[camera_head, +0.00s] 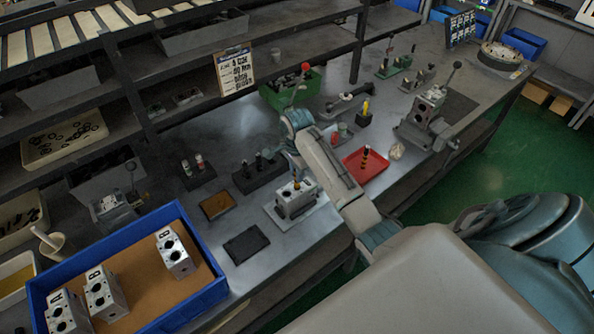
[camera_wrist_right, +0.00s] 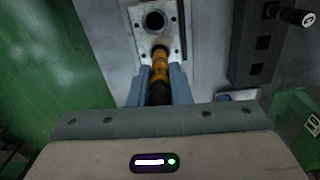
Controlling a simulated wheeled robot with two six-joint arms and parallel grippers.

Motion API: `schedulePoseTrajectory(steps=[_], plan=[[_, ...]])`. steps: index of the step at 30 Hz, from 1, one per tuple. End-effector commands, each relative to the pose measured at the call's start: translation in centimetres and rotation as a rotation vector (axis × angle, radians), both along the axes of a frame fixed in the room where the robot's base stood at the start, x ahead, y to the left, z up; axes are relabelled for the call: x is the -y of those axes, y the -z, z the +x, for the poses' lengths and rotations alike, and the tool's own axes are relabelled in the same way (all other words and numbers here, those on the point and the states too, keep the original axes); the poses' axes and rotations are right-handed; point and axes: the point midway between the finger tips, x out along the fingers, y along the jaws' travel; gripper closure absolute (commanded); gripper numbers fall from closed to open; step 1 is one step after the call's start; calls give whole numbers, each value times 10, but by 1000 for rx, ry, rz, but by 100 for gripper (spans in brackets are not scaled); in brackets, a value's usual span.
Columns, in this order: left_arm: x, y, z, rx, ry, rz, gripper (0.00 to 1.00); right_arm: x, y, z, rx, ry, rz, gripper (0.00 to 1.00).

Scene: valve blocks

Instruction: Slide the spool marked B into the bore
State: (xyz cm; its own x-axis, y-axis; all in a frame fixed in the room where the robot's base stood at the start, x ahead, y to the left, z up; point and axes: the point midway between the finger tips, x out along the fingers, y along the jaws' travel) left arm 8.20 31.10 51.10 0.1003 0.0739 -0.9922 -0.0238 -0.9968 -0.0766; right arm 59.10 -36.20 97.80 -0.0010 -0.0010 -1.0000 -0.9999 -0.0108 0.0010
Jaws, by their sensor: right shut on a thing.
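My right gripper (camera_wrist_right: 161,80) is shut on a spool (camera_wrist_right: 160,66) with amber and dark bands, seen in the right wrist view. The spool's far end is at the face of a grey metal valve block (camera_wrist_right: 138,22); I cannot tell whether it is inside a hole. A dark round bore (camera_wrist_right: 154,20) shows open just beyond the spool. In the head view my arm reaches over the bench to this valve block (camera_head: 296,200), and the gripper is mostly hidden behind the arm. No letter B is readable on the held spool. My left gripper is out of view.
A blue crate (camera_head: 196,312) at lower left holds several lettered blocks. A black rack (camera_head: 258,176) and a dark pad (camera_head: 246,244) lie near the block. A clamped block (camera_head: 428,106) stands farther right.

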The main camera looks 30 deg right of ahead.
Motion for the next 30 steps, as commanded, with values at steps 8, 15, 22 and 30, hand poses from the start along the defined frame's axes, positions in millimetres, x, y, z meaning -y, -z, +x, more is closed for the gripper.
schedulePoseTrajectory(steps=[8,15,22,30], plan=[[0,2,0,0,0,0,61,0,7,0,1,0,0,100],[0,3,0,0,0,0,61,0,13,0,1,0,0,100],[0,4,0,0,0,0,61,0,19,0,1,0,0,100],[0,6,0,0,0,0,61,0,26,0,1,0,0,100]])
